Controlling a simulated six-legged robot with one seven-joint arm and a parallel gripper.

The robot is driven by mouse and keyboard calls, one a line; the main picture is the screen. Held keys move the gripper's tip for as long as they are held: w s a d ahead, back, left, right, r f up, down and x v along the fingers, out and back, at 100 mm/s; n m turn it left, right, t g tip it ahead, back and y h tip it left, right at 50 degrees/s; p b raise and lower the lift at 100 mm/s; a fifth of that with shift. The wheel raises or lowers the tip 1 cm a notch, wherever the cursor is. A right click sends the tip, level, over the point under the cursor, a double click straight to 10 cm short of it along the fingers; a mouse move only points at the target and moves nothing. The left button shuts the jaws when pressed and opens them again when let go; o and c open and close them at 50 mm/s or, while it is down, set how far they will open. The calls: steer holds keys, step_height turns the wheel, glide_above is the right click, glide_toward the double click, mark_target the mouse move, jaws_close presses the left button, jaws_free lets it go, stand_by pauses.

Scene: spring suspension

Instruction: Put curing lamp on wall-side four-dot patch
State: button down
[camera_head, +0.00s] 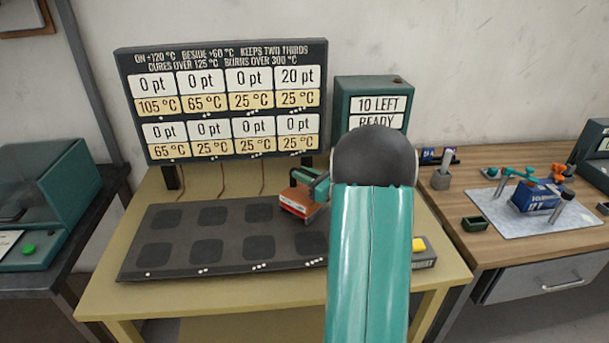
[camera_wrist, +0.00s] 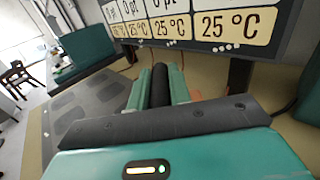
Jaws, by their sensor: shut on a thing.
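The curing lamp (camera_head: 297,202) has an orange-red body with a pale lower edge. It is at the right end of the wall-side row of the dark mat (camera_head: 225,263), over the four-dot patch, which it hides. I cannot tell whether it touches the mat. My gripper (camera_head: 318,186) is at the lamp's top, partly hidden behind my arm. In the wrist view, my gripper's teal fingers (camera_wrist: 160,88) are shut on a dark bar, the lamp's handle, with a little orange showing beside them. The front-row four-dot patch (camera_head: 311,243) is uncovered.
The readout board (camera_head: 222,100) stands behind the mat; its wall-side four-dot cell reads 20 pt, 25 °C. A green box (camera_head: 372,92) reads 10 LEFT, READY. A yellow-buttoned box (camera_head: 422,252) sits right of my arm. The other visible patches are bare.

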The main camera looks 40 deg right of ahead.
steer(key=c, duration=1.3)
jaws_free()
steer(key=shift+f, duration=0.1)
steer(key=s, duration=0.4)
steer(key=s+d, duration=0.1)
steer(key=s, duration=0.3)
steer(key=s+d, duration=0.1)
steer(key=s, duration=0.3)
steer(key=shift+d, duration=0.1)
